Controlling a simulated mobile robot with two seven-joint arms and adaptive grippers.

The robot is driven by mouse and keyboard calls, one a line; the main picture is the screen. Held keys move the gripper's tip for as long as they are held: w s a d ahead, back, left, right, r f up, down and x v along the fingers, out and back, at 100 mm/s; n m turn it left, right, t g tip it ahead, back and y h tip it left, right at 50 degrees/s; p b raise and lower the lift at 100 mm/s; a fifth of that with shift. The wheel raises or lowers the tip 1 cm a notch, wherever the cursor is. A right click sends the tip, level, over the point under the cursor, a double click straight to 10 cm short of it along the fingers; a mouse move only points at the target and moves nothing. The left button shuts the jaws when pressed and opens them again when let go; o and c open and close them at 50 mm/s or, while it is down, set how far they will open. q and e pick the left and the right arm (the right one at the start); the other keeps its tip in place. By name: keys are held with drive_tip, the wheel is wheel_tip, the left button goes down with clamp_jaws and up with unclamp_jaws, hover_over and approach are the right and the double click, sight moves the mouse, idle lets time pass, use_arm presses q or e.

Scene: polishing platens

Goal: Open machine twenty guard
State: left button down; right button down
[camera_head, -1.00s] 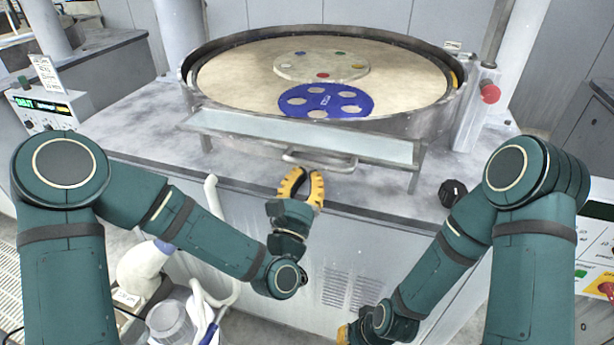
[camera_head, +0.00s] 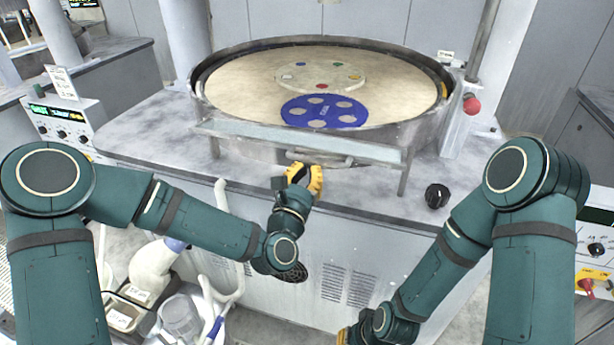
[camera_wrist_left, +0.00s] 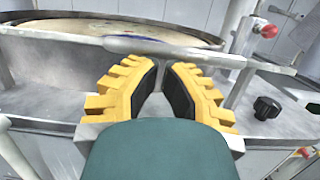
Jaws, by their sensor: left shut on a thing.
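My right gripper (camera_head: 344,335) is mostly hidden at the bottom edge.
The basin holds a beige platen (camera_head: 235,88), a blue holed disc (camera_head: 325,111) and a pale disc with coloured spots (camera_head: 320,77). A black knob (camera_head: 437,196) and red button (camera_head: 471,104) are on the right. Bottles and hoses (camera_head: 180,315) stand lower left.

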use_arm(q)
drive_tip(key=shift+w+r+g+p, duration=0.4)
drive_tip(key=shift+r+p, duration=0.15)
drive_tip(key=shift+p, duration=0.05)
drive_tip(key=shift+s, duration=0.1)
use_arm(e)
drive_tip(key=shift+w+r, duration=0.3)
drive_tip(key=shift+r, duration=0.2)
drive_tip(key=shift+w+r, duration=0.3)
drive_tip(key=shift+r, duration=0.2)
